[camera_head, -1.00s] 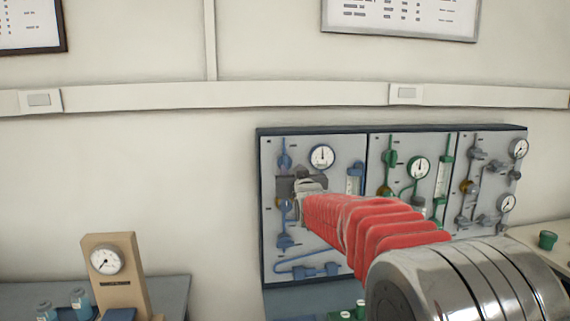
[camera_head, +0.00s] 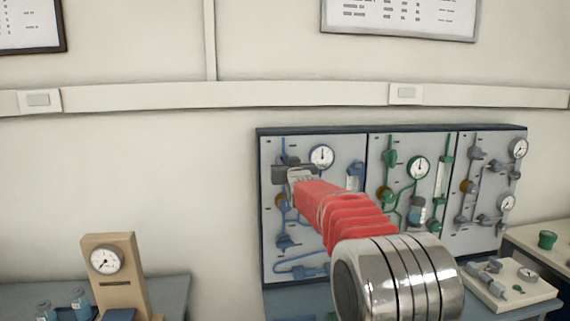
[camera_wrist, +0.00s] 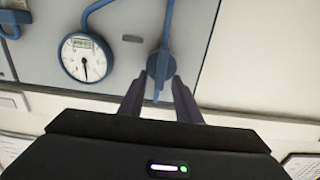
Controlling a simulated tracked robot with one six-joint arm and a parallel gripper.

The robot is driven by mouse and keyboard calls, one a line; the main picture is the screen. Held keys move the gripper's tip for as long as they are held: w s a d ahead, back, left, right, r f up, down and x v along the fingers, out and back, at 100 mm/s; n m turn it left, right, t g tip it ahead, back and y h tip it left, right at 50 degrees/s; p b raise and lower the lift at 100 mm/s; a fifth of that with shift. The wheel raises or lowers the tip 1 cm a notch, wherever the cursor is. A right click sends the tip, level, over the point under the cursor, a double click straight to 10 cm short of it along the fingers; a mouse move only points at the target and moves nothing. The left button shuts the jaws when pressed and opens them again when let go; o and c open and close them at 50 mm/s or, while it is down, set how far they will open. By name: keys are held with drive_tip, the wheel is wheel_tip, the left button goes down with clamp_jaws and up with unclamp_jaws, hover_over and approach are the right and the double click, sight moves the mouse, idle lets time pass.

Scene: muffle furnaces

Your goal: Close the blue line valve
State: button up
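The blue line panel (camera_head: 345,235) is the left section of the wall board, with blue pipes and a round gauge (camera_head: 322,157). An upper blue valve (camera_head: 284,157) sits left of that gauge, partly hidden by my gripper (camera_head: 287,172). In the wrist view, which looks upside down, the blue valve handle (camera_wrist: 161,65) lies just beyond and between the fingertips of my gripper (camera_wrist: 159,80). The two fingers stand apart, one on each side of the handle's narrow end. I cannot tell whether they touch it.
A green line panel (camera_head: 400,150) and a grey line panel (camera_head: 490,160) adjoin on the right. A wooden gauge stand (camera_head: 122,282) is on a bench at left. A pale block with fittings (camera_head: 510,285) lies on the right table.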

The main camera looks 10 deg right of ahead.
clamp_jaws()
idle(0.4)
drive_tip(key=shift+a, duration=0.15)
